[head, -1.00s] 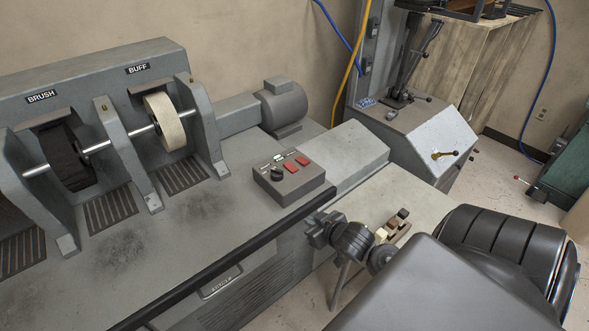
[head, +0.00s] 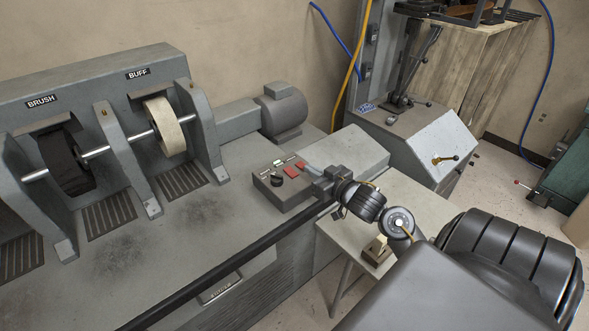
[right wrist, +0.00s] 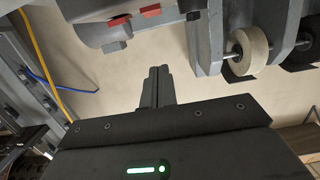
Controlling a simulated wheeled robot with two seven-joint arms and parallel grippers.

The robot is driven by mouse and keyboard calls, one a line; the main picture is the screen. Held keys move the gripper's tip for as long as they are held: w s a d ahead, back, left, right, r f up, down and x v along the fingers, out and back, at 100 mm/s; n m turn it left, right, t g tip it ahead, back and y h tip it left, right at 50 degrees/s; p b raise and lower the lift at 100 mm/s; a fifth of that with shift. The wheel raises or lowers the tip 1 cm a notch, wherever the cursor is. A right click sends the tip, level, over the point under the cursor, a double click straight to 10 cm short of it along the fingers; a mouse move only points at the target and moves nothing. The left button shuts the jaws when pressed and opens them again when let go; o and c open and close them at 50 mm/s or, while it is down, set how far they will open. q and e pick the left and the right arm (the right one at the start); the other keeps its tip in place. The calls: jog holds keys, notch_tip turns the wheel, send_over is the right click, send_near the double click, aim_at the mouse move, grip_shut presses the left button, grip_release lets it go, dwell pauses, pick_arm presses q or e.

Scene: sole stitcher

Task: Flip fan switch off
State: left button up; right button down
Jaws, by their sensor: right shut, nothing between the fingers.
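The grey control box (head: 268,196) sits on the machine's bench top. It carries a black knob (head: 277,181), two red switches (head: 291,173) and small labels that I cannot read, so I cannot tell which switch is the fan's. My right gripper (head: 311,167) is shut and empty, its fingertips by the right side of the box, close to the red switches. Contact is not clear. In the right wrist view the shut fingers (right wrist: 157,85) point up the picture, and the red switches (right wrist: 120,20) show at the top, apart from the fingertips. My left gripper is out of view.
The brush wheel (head: 64,162) and the buff wheel (head: 164,125) stand at the left, with a motor (head: 284,112) behind the box. A black edge bar (head: 230,262) runs along the bench front. A side table (head: 408,205) is at the right.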

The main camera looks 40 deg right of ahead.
send_over(294, 174)
jog(key=s, duration=0.1)
jog(key=shift+f+p, duration=0.4)
jog(key=shift+w+f, duration=0.2)
jog(key=shift+f, duration=0.4)
jog(key=shift+w+f, duration=0.15)
jog(key=shift+f, duration=0.45)
jog(key=shift+w+f, duration=0.1)
jog(key=shift+f, duration=0.85)
